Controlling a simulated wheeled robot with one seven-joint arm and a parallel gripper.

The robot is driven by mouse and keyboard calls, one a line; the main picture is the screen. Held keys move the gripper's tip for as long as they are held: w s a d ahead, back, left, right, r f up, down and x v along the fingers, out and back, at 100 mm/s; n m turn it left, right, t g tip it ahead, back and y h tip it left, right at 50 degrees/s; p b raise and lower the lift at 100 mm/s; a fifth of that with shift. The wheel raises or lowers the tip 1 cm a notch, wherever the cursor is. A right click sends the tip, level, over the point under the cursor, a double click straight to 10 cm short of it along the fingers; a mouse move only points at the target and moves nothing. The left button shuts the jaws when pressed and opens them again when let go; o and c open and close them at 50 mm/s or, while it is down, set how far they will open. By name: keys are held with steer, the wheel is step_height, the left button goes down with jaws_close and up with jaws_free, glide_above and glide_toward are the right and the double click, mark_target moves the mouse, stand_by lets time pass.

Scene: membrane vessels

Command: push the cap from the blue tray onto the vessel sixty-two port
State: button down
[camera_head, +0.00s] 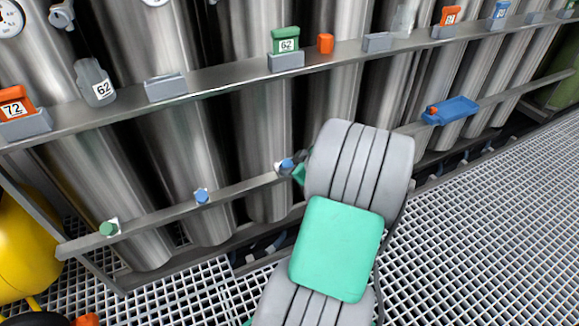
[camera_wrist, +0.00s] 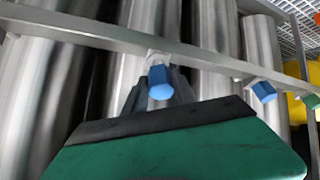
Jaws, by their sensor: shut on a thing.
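My gripper (camera_wrist: 160,92) is shut on a blue cap (camera_wrist: 160,82), which shows between its dark fingers in the wrist view. The cap is at a pale port plate (camera_wrist: 158,56) on the lower rail; I cannot tell how far it is seated. In the head view this blue cap (camera_head: 287,165) shows at the rail just left of my gripper, whose fingers are mostly hidden by my arm. A green tag marked 62 (camera_head: 288,42) stands on the upper shelf above this port. The blue tray (camera_head: 461,108) is on the rail at right and holds a small orange piece (camera_head: 432,110).
Another blue cap (camera_head: 201,196) and a green one (camera_head: 109,228) sit on the rail to the left. A clear bottle marked 62 (camera_head: 98,82) and an orange tag marked 72 (camera_head: 15,104) are on the upper shelf (camera_head: 225,80). Steel vessels stand behind. Grating floor (camera_head: 480,220) is clear at right.

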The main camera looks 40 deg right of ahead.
steer(key=shift+w+d+f+b, duration=0.1)
steer(key=shift+w+f+b, duration=0.2)
steer(key=shift+f+b, duration=0.2)
steer(key=shift+w+d+f+b, duration=0.1)
steer(key=shift+w+f+b, duration=0.15)
steer(key=shift+f+b, duration=0.25)
steer(key=c, duration=0.9)
jaws_free()
